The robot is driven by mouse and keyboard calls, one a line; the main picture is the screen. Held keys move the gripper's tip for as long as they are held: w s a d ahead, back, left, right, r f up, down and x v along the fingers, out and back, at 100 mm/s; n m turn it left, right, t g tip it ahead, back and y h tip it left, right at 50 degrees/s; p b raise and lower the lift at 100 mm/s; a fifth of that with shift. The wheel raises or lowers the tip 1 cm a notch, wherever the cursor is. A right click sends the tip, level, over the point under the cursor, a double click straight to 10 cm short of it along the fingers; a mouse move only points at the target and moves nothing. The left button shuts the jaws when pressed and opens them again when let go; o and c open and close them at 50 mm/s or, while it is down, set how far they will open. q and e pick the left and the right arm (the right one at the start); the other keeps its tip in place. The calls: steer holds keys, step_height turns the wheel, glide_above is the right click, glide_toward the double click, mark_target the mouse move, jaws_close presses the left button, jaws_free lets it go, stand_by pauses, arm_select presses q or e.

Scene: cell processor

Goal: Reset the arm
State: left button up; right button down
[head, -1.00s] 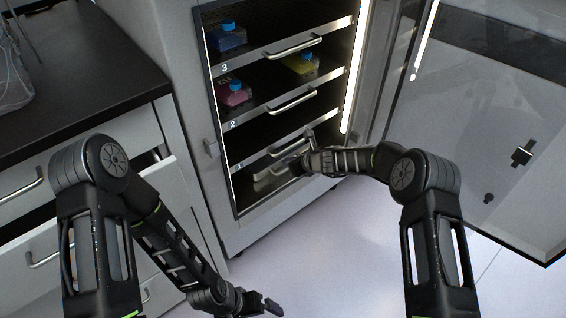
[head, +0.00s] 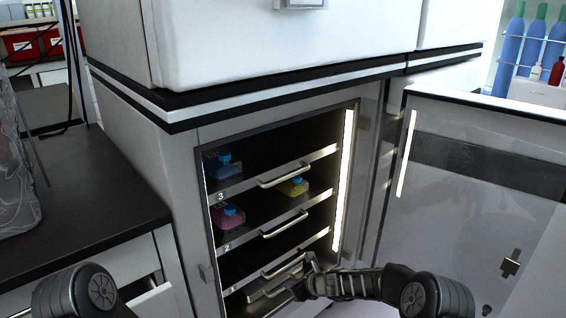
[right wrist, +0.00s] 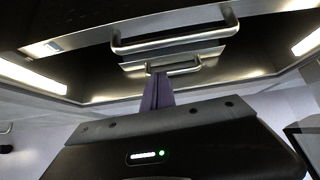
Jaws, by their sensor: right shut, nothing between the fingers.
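My right gripper (head: 306,268) is in front of the lowest drawers of the open cell processor cabinet (head: 354,130). In the right wrist view its fingers (right wrist: 158,92) are together and empty, close to a drawer handle (right wrist: 170,67); I cannot tell whether they touch it. A second handle (right wrist: 175,38) shows above it there. My left arm shows only at the lower left of the head view; its gripper is out of the picture.
The drawers hold a blue flask (head: 222,166), a pink flask (head: 229,215) and a yellow flask (head: 293,187). The glass door (head: 480,200) stands open at the right. A dark counter (head: 80,190) is at the left.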

steer(key=s+d+f+n+g+h, duration=0.1)
steer(key=s+d+f+n+g, duration=0.1)
steer(key=s+f+n, duration=0.55)
steer(key=s+d+f+n+g+h, duration=0.15)
steer(key=s+f+n, duration=0.25)
steer(key=s+n, duration=0.6)
steer(key=s+f+n+g, duration=0.15)
steer(key=s+n, duration=0.45)
steer(key=s, duration=1.2)
steer(key=s+r+n+g, duration=0.2)
steer(key=s+r, duration=0.1)
steer(key=s, duration=0.8)
arm_select(q)
step_height(320, 180, up, 19)
steer(key=p, duration=1.9)
arm_select(e)
step_height(320, 180, up, 19)
steer(key=w, duration=0.1)
steer(key=shift+d, duration=0.3)
arm_select(q)
steer(key=shift+f, duration=0.1)
arm_select(e)
steer(key=shift+f+y, duration=0.2)
steer(key=shift+y, duration=0.05)
